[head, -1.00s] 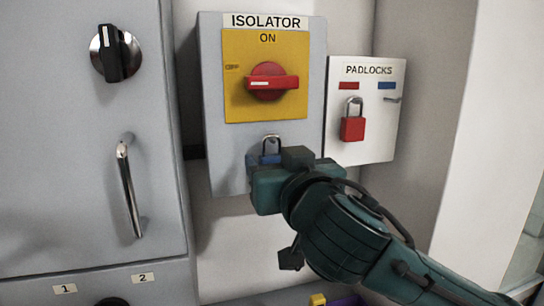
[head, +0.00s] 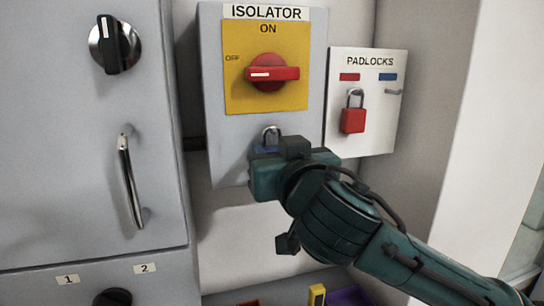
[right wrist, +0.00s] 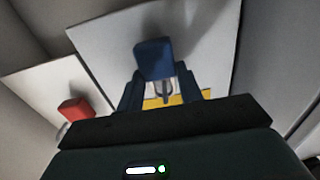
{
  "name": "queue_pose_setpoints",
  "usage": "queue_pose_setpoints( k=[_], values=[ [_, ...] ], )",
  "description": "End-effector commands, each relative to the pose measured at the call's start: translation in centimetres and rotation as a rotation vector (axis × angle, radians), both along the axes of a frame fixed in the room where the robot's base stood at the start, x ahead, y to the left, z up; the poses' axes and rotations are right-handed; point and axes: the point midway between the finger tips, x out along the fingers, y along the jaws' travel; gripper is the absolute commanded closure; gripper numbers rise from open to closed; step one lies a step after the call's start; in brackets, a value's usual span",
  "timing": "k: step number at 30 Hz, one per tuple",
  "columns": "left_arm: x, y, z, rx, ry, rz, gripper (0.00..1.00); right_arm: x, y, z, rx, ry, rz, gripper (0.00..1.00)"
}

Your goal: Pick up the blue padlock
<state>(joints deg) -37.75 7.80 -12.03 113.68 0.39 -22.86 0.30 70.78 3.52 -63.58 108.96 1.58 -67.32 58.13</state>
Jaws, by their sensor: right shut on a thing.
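The blue padlock (head: 267,149) is in my right gripper, in front of the lower part of the isolator box. Its silver shackle points up in the head view, and its body is mostly hidden behind the gripper. In the right wrist view the blue padlock (right wrist: 154,60) sits between the two fingers of my right gripper (right wrist: 160,92), which is shut on it. From these views I cannot tell whether it touches the box. My left gripper is not in view.
The isolator box (head: 225,140) has a red switch (head: 272,73) on a yellow plate. To its right, the padlocks board (head: 372,143) holds a red padlock (head: 353,117); the hook (head: 394,92) under its blue label is empty. A cabinet handle (head: 130,180) is at left.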

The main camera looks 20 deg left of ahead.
Motion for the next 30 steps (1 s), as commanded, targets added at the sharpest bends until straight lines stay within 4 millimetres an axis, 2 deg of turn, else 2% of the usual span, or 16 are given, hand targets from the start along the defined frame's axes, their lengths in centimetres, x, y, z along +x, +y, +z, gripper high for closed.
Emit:
queue_pose_setpoints(
  k=[8,14,20,30],
  values=[
    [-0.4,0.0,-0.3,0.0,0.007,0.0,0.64,0.0,0.0,0.2,0.002,-0.001,0.001,0.89],
    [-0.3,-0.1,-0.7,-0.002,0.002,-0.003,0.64,-0.3,-0.1,1.5,0.002,-0.001,0.002,0.89],
    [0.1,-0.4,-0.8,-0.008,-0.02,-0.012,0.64,-3.6,-2.3,1.3,0.005,-0.002,0.006,0.89],
    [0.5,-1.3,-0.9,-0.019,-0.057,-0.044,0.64,-11.5,-7.6,1.5,0.004,-0.004,0.006,0.89]
  ],
)
